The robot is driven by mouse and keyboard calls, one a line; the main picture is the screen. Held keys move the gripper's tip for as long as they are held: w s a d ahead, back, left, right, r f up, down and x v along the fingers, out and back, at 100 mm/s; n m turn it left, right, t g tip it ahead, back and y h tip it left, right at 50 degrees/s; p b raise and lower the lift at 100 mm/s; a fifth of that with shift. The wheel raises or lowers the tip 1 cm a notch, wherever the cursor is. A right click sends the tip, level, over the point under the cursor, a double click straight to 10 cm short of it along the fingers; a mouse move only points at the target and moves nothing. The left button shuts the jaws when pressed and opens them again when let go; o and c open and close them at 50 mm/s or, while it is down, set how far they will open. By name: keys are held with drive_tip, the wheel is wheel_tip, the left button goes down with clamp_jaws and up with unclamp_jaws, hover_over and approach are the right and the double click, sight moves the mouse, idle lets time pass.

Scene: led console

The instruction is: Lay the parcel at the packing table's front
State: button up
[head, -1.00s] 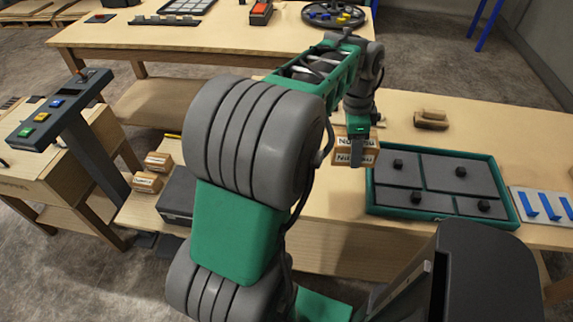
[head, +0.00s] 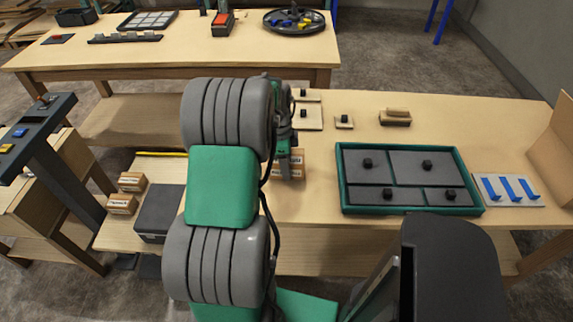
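A brown box-shaped parcel (head: 297,164) with white labels is at the near edge of the light wooden table (head: 330,215), left of the green tray. My gripper (head: 288,167) is around it, and a grey finger covers part of its near side. It looks shut on the parcel; the far finger is hidden. I cannot tell whether the parcel touches the tabletop. My own arm hides the table's left part.
A green-rimmed tray (head: 343,190) with dark knobbed lids and a plate with blue bars (head: 508,190) stand to the right. Wooden blocks (head: 396,117) lie farther back. Two similar boxes (head: 132,181) (head: 122,204) and a dark case (head: 160,212) sit at left.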

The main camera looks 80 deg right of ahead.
drive_tip(key=shift+f, duration=0.6)
drive_tip(key=shift+f, duration=0.1)
drive_tip(key=shift+f, duration=0.15)
drive_tip(key=o, duration=1.8)
